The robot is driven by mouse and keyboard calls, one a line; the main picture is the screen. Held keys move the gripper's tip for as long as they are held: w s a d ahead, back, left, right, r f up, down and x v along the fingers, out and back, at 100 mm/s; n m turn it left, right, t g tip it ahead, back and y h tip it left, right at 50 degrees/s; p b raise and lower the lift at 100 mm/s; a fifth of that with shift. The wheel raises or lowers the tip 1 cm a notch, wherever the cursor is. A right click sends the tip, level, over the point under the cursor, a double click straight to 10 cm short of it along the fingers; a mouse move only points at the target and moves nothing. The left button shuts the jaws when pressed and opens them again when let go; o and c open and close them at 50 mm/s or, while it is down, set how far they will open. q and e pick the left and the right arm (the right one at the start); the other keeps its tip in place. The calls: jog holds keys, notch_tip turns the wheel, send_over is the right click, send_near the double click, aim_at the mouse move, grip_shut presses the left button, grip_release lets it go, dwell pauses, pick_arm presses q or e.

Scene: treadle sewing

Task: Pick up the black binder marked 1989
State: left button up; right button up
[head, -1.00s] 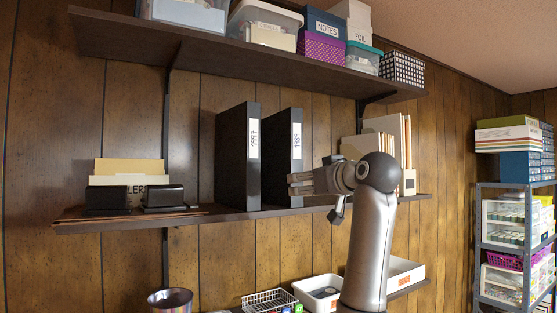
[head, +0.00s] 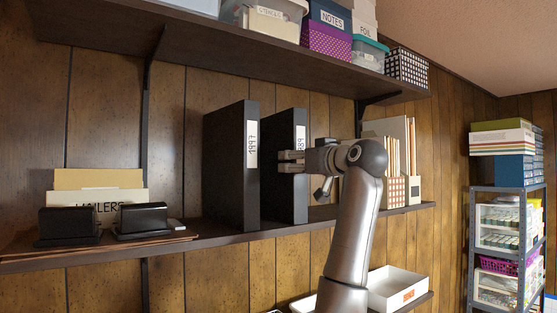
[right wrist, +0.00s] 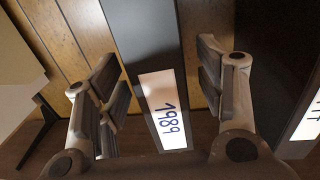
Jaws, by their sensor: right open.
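The black binder marked 1989 (head: 281,132) stands upright on the middle shelf in the head view, its spine label partly covered by my right gripper. In the right wrist view its dark spine (right wrist: 146,38) and white 1989 label show between the fingers. My right gripper (head: 292,162) is open at the spine, one finger on each side in the right wrist view (right wrist: 157,70). I cannot tell whether the fingers touch the binder. My left gripper is not in view.
A similar black binder marked 1997 (head: 231,165) stands close by on the left. Magazine files (head: 412,190) stand to the right on the same shelf (head: 272,231). Black holders (head: 142,219) sit at its left end. An upper shelf (head: 200,40) runs above.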

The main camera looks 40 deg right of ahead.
jog(key=shift+w, duration=0.35)
jog(key=p+x, duration=0.1)
jog(key=x, duration=0.1)
jog(key=p+x, duration=0.2)
jog(key=f+p+x, duration=0.1)
jog(key=x, duration=0.1)
jog(key=shift+s, duration=0.1)
jog(key=c, duration=0.4)
grip_shut()
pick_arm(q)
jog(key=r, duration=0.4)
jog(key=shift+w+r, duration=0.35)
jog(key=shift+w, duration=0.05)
pick_arm(e)
jog(key=shift+d+r, duration=0.1)
jog(key=shift+r, duration=0.05)
